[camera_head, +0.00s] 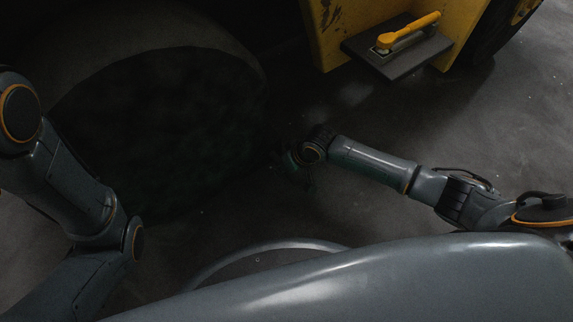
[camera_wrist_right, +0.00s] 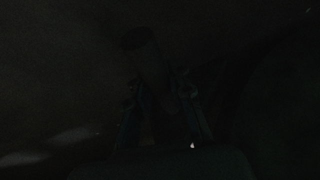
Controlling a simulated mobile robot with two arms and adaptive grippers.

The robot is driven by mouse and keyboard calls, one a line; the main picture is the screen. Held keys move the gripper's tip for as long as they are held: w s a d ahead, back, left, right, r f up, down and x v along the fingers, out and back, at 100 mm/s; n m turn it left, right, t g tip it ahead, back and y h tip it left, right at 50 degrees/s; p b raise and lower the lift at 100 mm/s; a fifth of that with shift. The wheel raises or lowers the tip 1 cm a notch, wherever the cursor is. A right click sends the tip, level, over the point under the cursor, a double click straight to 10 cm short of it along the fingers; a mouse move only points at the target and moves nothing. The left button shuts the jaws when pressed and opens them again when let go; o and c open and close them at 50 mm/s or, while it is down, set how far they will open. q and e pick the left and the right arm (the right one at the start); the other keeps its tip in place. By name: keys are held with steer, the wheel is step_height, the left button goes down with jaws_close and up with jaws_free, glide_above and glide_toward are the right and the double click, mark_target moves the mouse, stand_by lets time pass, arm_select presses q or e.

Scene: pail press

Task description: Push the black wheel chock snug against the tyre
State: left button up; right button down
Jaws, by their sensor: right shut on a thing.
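The tyre (camera_head: 160,130) is a large, very dark round shape filling the left middle of the head view. My right gripper (camera_head: 292,168) is at the lower right side of the tyre, deep in shadow. In the right wrist view my right gripper (camera_wrist_right: 165,98) is shut on a dark round bar (camera_wrist_right: 146,58) that sticks out beyond the fingers. I cannot tell whether this bar belongs to the black wheel chock. No wedge shape of the chock can be made out, nor any gap to the tyre. My left arm shows at the left, but its gripper is out of view.
A yellow vehicle body (camera_head: 335,45) stands at the top, with a dark step plate (camera_head: 405,62) jutting out. A yellow-handled tool (camera_head: 410,32) lies on the plate. Another wheel (camera_head: 492,35) is at the top right. The grey floor (camera_head: 510,120) at the right is clear.

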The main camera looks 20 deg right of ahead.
steer(key=shift+s+a, duration=0.15)
steer(key=shift+a, duration=0.2)
steer(key=shift+s+a+p, duration=0.15)
steer(key=shift+a+p, duration=0.2)
steer(key=shift+p, duration=0.05)
steer(key=shift+s+a, duration=0.1)
steer(key=shift+a, duration=0.2)
steer(key=shift+s+a+p, duration=0.1)
steer(key=shift+a+p, duration=0.25)
steer(key=shift+p, duration=0.15)
steer(key=c, duration=1.1)
jaws_free()
steer(key=shift+d+f, duration=0.1)
steer(key=shift+d, duration=0.1)
steer(key=v, duration=1.2)
